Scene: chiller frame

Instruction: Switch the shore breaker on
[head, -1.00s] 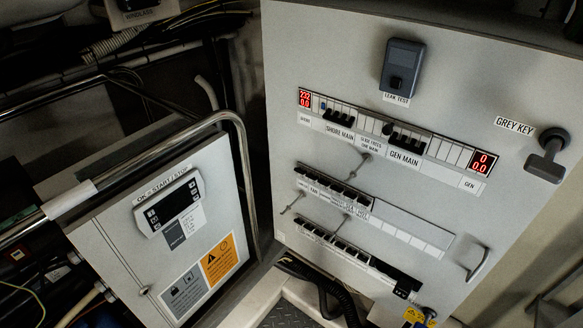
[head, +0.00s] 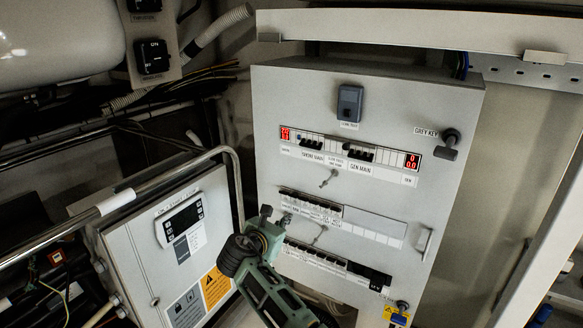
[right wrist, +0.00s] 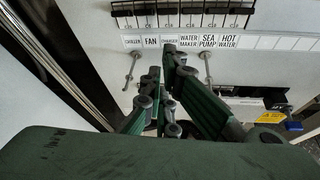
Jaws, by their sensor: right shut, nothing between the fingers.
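The shore main breaker (head: 311,143) is a small group of black toggles in the top row of the grey panel (head: 275,110), above a SHORE MAIN label. Its lever position is too small to tell. My right gripper (head: 274,214) is in front of the panel's lower left, below and left of that breaker, and clear of it. In the right wrist view its two fingers (right wrist: 162,64) are close together and empty, below a breaker row (right wrist: 190,14) with labels such as FAN and SEA PUMP. My left gripper is not in view.
The gen main breaker (head: 361,155) sits right of the shore one. Red displays (head: 285,133) flank the row. A leak test box (head: 349,103) is above, and a grey key (head: 450,143) is at right.

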